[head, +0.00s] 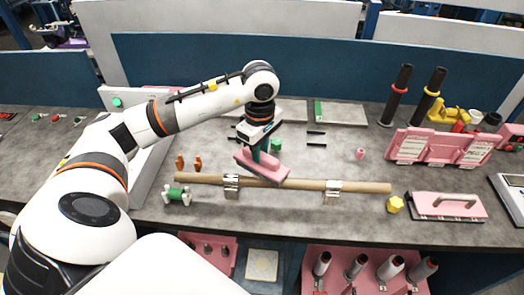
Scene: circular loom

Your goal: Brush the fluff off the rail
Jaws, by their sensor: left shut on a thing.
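A long tan rail (290,183) lies left to right across the grey table, with two metal clips (231,186) on it. My left gripper (263,148) points down over the left half of the rail and is shut on a pink brush (262,168). The brush is tilted, its right end lower, and covers a short part of the rail. I cannot tell whether it touches the rail. No fluff can be made out on the rail at this size. My right gripper is not in view.
A yellow knob (395,204) and a pink block with a handle (446,206) stand off the rail's right end. A green-and-white piece (177,195) and orange pegs (189,162) are near its left end.

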